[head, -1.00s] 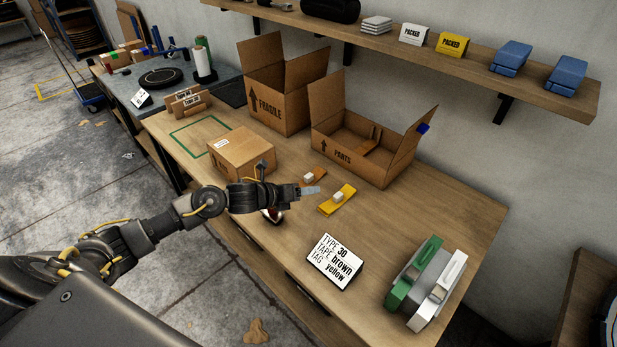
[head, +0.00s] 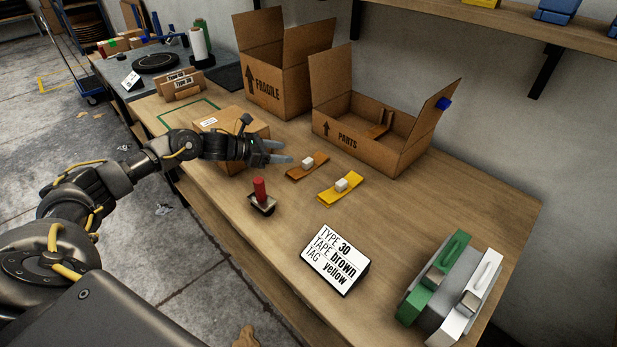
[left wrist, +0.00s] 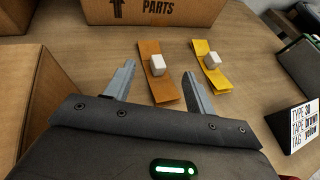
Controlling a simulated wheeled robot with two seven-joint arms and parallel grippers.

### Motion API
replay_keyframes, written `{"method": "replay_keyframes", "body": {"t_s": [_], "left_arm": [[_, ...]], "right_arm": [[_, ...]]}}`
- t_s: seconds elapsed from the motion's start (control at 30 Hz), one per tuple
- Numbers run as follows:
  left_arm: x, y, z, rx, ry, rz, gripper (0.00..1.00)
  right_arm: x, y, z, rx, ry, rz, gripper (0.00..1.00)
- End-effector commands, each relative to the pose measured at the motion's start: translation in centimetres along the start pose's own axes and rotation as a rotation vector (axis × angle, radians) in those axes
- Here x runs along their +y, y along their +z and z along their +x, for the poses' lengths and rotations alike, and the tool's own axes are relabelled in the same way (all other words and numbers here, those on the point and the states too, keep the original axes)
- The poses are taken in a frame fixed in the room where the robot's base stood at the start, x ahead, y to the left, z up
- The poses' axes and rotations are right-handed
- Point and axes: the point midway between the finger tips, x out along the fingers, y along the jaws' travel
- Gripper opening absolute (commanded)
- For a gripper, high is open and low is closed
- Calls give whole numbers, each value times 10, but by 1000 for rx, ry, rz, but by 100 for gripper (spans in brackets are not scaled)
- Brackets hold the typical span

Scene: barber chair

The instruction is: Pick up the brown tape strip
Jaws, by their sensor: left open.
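The brown tape strip (head: 307,166) lies on the wooden table with a small white block (head: 308,161) on it. My left gripper (head: 284,152) is open and empty, just left of the strip in the head view. In the left wrist view the brown strip (left wrist: 158,72) lies ahead, between the lines of the two spread fingers (left wrist: 160,82). The fingers look apart from it; their height above the table is hard to tell. A yellow strip (head: 340,188) with its own white block lies beside it. My right gripper is not in view.
A closed carton (head: 235,125) stands just behind and left of my left gripper. The open PARTS box (head: 345,138) is beyond the strips. A red-handled stamp (head: 261,196), a sign reading 30, brown, yellow (head: 335,258) and tape dispensers (head: 435,277) stand nearer the front.

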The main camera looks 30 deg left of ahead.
Motion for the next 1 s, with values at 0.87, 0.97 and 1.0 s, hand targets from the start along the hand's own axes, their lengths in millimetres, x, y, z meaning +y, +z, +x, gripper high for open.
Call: {"method": "replay_keyframes", "body": {"t_s": [0.87,0.97,1.0], "left_arm": [[-2,-32,48,-3,-5,-2,55],[-4,-33,63,-3,-5,-3,55],[-4,-34,69,-3,-5,-2,55]], "right_arm": [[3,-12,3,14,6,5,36],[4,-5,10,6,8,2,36],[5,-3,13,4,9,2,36]]}}
